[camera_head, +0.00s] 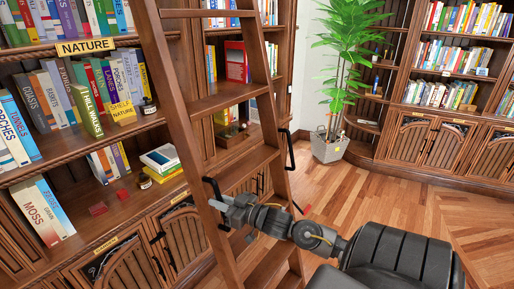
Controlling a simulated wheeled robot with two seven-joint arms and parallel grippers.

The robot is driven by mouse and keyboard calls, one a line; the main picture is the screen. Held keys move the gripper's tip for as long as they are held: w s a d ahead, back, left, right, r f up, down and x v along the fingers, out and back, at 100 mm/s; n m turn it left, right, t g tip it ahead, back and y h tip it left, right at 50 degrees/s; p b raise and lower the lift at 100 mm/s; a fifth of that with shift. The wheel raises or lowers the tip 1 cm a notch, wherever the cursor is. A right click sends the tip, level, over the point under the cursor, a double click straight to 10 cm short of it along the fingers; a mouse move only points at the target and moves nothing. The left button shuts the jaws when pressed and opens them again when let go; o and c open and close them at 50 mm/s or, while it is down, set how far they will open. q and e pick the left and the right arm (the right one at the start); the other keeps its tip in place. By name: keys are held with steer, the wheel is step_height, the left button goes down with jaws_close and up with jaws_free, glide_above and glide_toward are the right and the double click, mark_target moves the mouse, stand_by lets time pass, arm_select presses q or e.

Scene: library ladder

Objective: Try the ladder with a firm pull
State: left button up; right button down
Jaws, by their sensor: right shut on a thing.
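The brown wooden ladder (181,100) stands leaning before the bookshelf in the middle of the head view, with wide flat treads. A black handle (212,187) is on its left rail, and another black handle (290,150) is on its right rail. My right gripper (221,206) reaches in from the lower right across the ladder and is shut on the left-rail handle. Its fingers partly hide the lower part of that handle. My left gripper is not in view.
Bookshelves with a NATURE sign (86,46) and cupboard doors stand close on the left. A potted plant (328,147) stands at the back, beside more shelves (450,60) on the right. The wooden floor (400,205) right of the ladder is clear.

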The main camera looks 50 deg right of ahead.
steer(key=shift+r, duration=0.1)
stand_by(0.6)
steer(key=shift+p, duration=0.4)
steer(key=c, duration=1.3)
jaws_free()
steer(key=shift+s+d+f+b, duration=0.1)
steer(key=shift+s+f+b, duration=0.2)
steer(key=shift+s, duration=0.1)
steer(key=shift+r+b+v, duration=0.2)
steer(key=shift+b+v, duration=1.15)
steer(key=shift+v, duration=3.65)
steer(key=shift+w, duration=0.1)
